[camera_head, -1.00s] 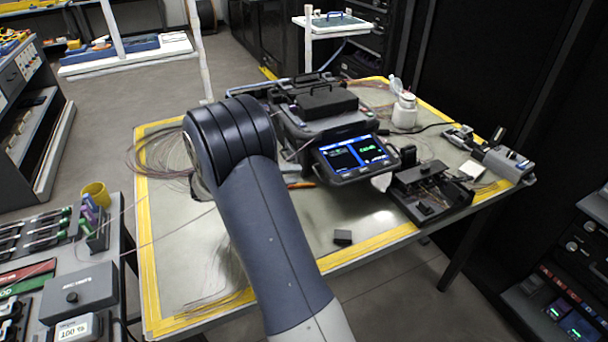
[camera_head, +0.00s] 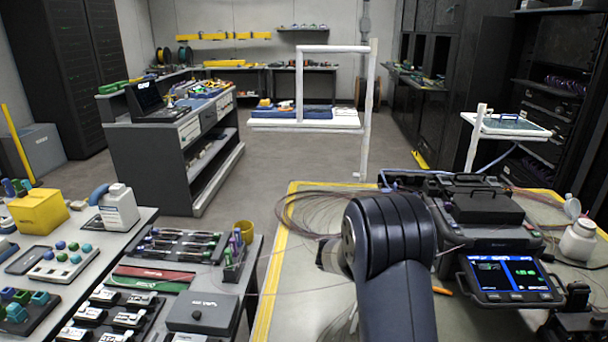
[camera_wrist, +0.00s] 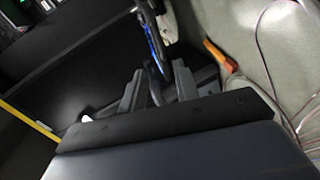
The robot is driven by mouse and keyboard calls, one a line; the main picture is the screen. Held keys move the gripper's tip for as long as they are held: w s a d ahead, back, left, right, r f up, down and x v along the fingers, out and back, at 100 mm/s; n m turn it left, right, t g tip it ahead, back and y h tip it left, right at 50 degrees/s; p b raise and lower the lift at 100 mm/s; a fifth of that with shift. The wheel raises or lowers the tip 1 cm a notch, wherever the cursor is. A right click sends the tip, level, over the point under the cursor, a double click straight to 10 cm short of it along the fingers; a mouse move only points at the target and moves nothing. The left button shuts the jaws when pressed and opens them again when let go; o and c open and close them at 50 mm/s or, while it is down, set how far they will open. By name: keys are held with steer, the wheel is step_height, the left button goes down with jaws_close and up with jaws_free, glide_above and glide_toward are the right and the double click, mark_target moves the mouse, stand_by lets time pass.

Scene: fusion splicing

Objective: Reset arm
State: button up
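My arm rises from the bottom of the head view, bent at a dark joint, and hides my gripper there. In the wrist view my gripper (camera_wrist: 158,82) shows two dark fingers standing apart, with no object clearly held between them. The black fusion splicer (camera_head: 478,206) stands on the table to the right of my arm. Its lit screen (camera_head: 508,278) faces the front. A dark device with a blue lit strip shows beyond the fingers in the wrist view.
The yellow-edged work table (camera_head: 268,300) carries coiled fibre (camera_head: 305,212) and a white bottle (camera_head: 578,241). A left bench holds tools, a yellow box (camera_head: 38,212) and a grey case (camera_head: 203,313). Behind stand a shelf cart (camera_head: 160,160) and a white frame (camera_head: 368,110). Open floor lies between.

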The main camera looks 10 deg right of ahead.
steer(key=x, duration=0.8)
steer(key=shift+s+d+f+p, duration=0.1)
steer(key=shift+s+d+p, duration=0.05)
steer(key=shift+d+p, duration=0.15)
steer(key=shift+w+f+m+t, duration=0.25)
steer(key=shift+f+m+t, duration=0.05)
steer(key=shift+f+m, duration=0.4)
